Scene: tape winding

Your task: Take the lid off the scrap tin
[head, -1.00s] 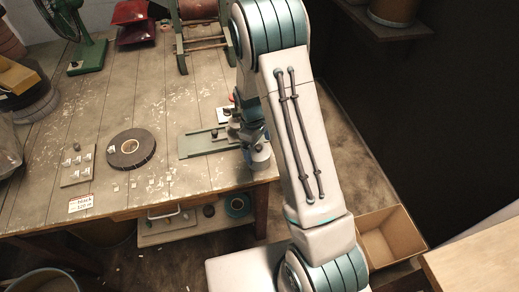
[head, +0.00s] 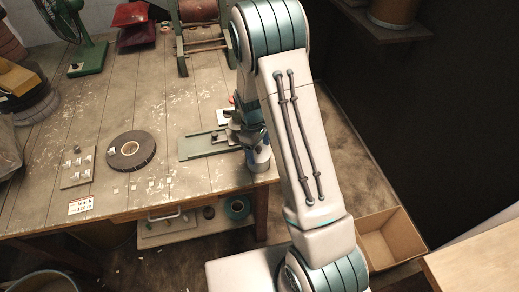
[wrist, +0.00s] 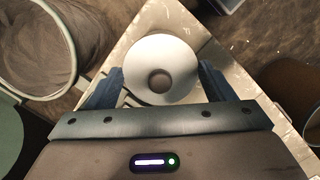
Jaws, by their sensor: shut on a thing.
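The scrap tin (head: 261,165) is a small grey metal tin at the front right corner of the workbench, partly hidden by my gripper in the head view. Its lid (wrist: 160,52) is a round silver disc with a dark round knob (wrist: 159,80) at its centre. My gripper (wrist: 160,70) is directly above, with one blue finger on each side of the lid, shut on it. The lid covers the tin's body in the wrist view, so I cannot tell whether there is a gap between them.
A dark tape roll (head: 131,151), a small board with pale pieces (head: 77,168) and a green metal plate (head: 205,145) lie on the workbench (head: 180,95). The bench edge is close to the tin. An open cardboard box (head: 392,239) stands on the floor at right.

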